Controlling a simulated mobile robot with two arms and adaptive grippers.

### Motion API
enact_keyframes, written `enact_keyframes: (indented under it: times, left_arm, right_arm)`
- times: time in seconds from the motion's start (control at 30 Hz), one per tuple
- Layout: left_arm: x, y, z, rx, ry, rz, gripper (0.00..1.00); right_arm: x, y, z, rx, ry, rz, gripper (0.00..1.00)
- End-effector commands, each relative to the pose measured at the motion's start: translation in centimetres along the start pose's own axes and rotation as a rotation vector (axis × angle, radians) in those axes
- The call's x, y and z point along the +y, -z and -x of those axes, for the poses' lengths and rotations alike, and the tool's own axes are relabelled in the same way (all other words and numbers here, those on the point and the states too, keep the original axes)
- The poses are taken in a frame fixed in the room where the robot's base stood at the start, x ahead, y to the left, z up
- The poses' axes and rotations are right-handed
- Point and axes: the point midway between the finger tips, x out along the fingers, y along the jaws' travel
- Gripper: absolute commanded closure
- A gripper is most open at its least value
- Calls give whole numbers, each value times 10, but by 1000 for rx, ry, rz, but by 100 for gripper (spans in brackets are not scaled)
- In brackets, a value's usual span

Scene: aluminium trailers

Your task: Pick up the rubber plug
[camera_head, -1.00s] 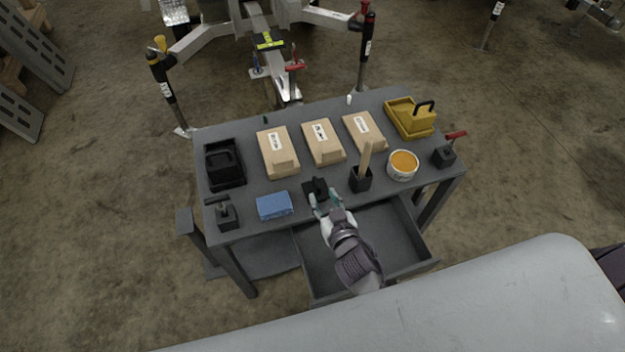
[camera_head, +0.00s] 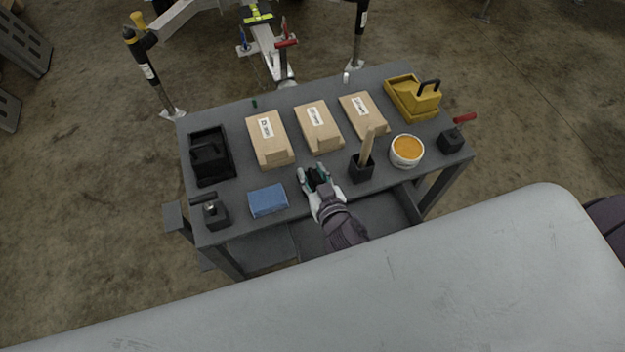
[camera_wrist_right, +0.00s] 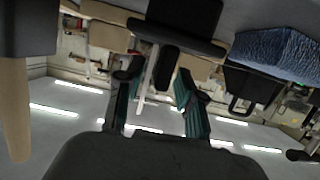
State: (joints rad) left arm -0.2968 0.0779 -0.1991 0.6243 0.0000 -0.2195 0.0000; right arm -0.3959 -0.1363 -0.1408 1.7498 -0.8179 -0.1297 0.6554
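A small black piece (camera_head: 318,176), which I take to be the rubber plug, stands at the table's near edge; its shape is partly hidden by my right gripper (camera_head: 313,178). In the right wrist view a black block (camera_wrist_right: 185,18) with a short rounded stem (camera_wrist_right: 167,65) reaches between the fingers of my right gripper (camera_wrist_right: 157,98). The two green-padded fingers are apart, on either side of the stem, with gaps visible. My left gripper is not in view.
The grey table (camera_head: 225,122) holds a blue block (camera_head: 268,201) left of the gripper and a black holder with a wooden handle (camera_head: 361,167) close on the right. Cardboard boxes (camera_head: 318,128) lie behind. An open drawer (camera_head: 375,212) is below the near edge.

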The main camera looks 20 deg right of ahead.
Motion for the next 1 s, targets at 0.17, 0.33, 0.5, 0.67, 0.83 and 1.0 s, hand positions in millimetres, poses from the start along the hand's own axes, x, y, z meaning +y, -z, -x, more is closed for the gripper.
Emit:
enact_keyframes:
  times: [0.17, 0.33, 0.5, 0.67, 0.83, 1.0]
  left_arm:
    - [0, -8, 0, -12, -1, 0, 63]
    - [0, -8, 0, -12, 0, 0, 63]
    - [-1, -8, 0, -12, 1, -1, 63]
    - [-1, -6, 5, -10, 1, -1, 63]
    - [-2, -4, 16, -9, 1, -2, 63]
    - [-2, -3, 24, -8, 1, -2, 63]
  right_arm:
    - [0, 0, 0, 0, 0, 0, 97]
    - [0, 0, 0, 0, 0, 0, 100]
    - [0, 0, 0, 1, 0, 0, 100]
    - [0, 12, 3, 4, 1, 1, 100]
    - [1, 44, 13, 6, 0, 2, 100]
    - [0, 75, 22, 4, 1, 1, 100]
